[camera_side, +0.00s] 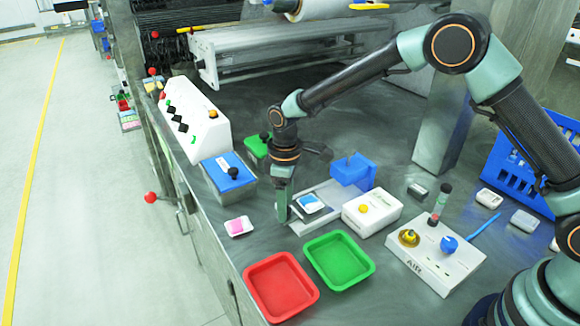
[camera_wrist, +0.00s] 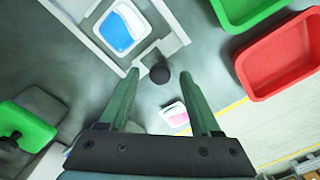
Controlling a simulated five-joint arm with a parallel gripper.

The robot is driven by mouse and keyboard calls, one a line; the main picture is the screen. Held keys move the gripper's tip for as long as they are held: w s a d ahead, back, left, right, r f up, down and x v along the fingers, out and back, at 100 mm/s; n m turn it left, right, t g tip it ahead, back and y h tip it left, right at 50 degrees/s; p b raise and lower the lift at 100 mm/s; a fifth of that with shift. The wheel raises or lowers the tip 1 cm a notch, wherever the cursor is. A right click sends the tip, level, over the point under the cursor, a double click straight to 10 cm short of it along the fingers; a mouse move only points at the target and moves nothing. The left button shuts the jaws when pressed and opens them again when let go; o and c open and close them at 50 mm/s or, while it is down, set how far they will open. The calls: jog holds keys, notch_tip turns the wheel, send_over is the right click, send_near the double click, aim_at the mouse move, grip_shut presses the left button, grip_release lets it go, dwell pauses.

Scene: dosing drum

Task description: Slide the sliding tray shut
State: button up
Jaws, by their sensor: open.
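The sliding tray (camera_side: 300,214) lies on the bench, drawn out between pale rails on the near left side of a blue housing (camera_side: 352,172). A white dish with a blue pad (camera_side: 310,203) sits on it; the dish also shows in the wrist view (camera_wrist: 122,28). A dark round knob (camera_wrist: 160,74) shows at the tray's end in the wrist view. My gripper (camera_side: 283,215) points down at this end of the tray. In the wrist view its open fingers (camera_wrist: 160,74) appear on either side of the knob; contact is not visible.
A white dish with a pink pad (camera_side: 238,227) lies left of my gripper. Red (camera_side: 281,287) and green (camera_side: 339,260) trays stand in front. A white button box (camera_side: 372,212) stands to the right. A blue box with a black knob (camera_side: 228,177) and a green block (camera_side: 257,146) stand behind.

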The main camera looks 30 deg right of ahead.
jog(key=shift+f, duration=0.3)
grip_shut()
dwell(1.3)
